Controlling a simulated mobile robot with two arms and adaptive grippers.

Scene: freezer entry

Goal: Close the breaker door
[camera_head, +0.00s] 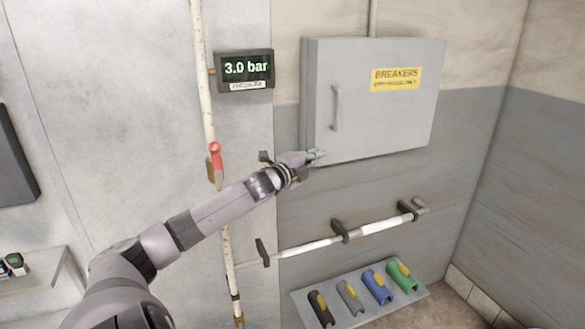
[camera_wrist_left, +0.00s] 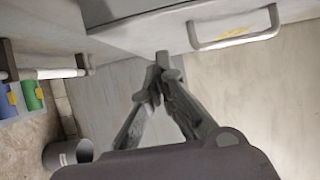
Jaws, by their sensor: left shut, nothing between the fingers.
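The grey breaker box hangs on the wall at the upper right of the head view. Its door (camera_head: 385,110) faces me, carries a yellow BREAKERS label (camera_head: 396,79) and has a handle (camera_head: 337,108) on its left side. The door looks flush with the box or nearly so; I cannot tell if it is latched. My left gripper (camera_head: 318,155) is shut and empty by the box's lower left corner. In the left wrist view the shut fingertips (camera_wrist_left: 162,68) are close to the box's edge, with the handle (camera_wrist_left: 235,38) to their right. My right gripper is not in view.
A pressure display (camera_head: 245,70) and a pipe with a red-handled valve (camera_head: 215,160) are left of the box. Below it are a wall rail (camera_head: 380,226) and a shelf (camera_head: 354,313) with several coloured handled items. A dark cylinder (camera_wrist_left: 68,152) stands on the floor.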

